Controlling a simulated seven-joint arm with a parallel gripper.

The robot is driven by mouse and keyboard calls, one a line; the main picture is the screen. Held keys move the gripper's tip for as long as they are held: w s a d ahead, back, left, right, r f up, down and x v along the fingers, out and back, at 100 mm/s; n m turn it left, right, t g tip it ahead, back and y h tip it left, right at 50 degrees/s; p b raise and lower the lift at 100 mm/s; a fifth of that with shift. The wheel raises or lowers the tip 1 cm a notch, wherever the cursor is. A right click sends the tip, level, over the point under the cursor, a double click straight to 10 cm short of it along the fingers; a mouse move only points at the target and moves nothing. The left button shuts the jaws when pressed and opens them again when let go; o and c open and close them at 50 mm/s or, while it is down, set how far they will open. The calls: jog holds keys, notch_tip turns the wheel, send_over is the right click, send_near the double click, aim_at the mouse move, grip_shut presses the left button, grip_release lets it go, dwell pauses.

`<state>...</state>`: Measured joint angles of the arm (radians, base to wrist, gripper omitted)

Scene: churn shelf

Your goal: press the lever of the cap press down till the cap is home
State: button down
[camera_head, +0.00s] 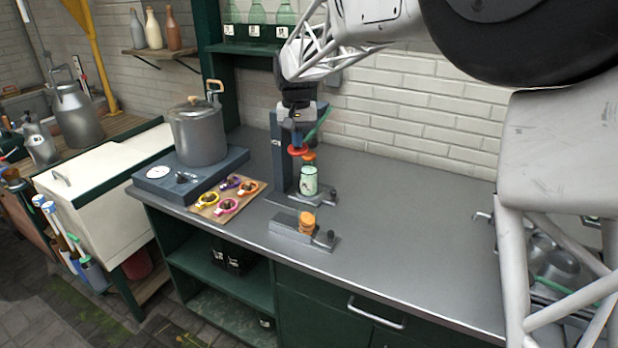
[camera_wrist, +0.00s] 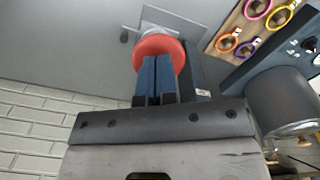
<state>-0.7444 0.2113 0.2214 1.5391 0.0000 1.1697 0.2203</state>
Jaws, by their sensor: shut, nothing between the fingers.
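The cap press has a dark upright column (camera_head: 281,150) and a flat base on the bench. A pale green and white bottle (camera_head: 309,182) stands upright on the base. An orange piece (camera_head: 309,157) shows just above the bottle; whether it is seated on the neck I cannot tell. A red round part (camera_head: 294,150) sits beside the column, above the bottle; it also shows in the wrist view (camera_wrist: 154,46). My gripper (camera_head: 297,143) points down over the red part. In the wrist view its blue fingertips (camera_wrist: 156,62) are together, overlapping the red part; contact is unclear.
In front of the press is a grey fixture (camera_head: 287,229) with an orange cylinder (camera_head: 307,221). To the left are a board (camera_head: 221,206) of coloured rings and a metal pot (camera_head: 198,135) on a dark blue unit. The bench to the right is clear.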

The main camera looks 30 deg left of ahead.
jog(key=shift+f, duration=0.2)
jog(key=shift+w+f, duration=0.1)
jog(key=shift+f, duration=0.65)
jog(key=shift+w+f, duration=0.2)
jog(key=shift+f, duration=0.55)
